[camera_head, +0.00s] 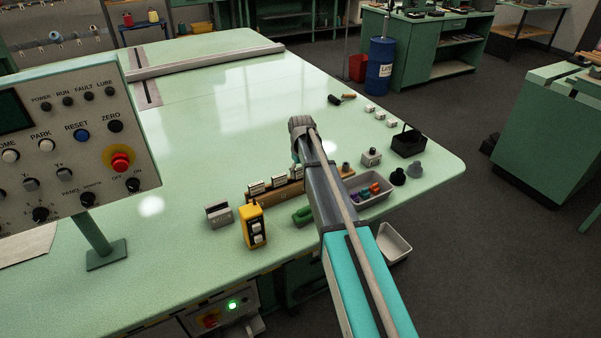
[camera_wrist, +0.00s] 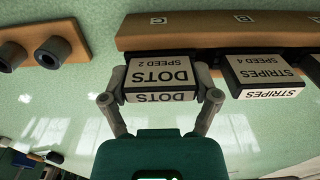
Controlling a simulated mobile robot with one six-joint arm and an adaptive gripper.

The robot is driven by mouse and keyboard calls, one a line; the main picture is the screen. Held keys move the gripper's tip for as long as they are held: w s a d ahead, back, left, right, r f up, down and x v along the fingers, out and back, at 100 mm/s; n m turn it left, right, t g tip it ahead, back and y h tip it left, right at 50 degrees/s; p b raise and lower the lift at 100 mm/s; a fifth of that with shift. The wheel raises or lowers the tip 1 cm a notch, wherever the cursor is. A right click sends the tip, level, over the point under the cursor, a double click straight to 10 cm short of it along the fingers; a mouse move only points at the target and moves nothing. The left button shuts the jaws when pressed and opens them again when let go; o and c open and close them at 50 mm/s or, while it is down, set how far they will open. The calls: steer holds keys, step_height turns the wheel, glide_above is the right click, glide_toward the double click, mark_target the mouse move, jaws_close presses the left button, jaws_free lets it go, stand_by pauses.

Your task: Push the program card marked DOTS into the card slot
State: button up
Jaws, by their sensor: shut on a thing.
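The program card marked DOTS (camera_wrist: 160,72), black with a white label, is between the two fingers of my gripper (camera_wrist: 160,95) in the wrist view, where its lettering is upside down. The fingers press on its two sides. The card is at the wooden rack (camera_wrist: 220,28); I cannot tell whether it still rests in it. A card marked STRIPES (camera_wrist: 266,73) is just right of it. In the head view the rack (camera_head: 262,197) shows several cards, and my arm hides part of it. A grey block (camera_head: 218,215) with a dark slit, possibly the card slot, stands left of the rack.
A yellow pendant (camera_head: 253,226) stands before the rack, and a grey tray (camera_head: 374,192) of coloured pieces lies right of my arm. The control panel (camera_head: 80,130) stands at the left. The table's middle is clear. Two dark round sockets (camera_wrist: 32,55) show in the wrist view.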

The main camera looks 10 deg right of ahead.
steer(key=shift+c, duration=0.9)
steer(key=shift+r+p, duration=2.1)
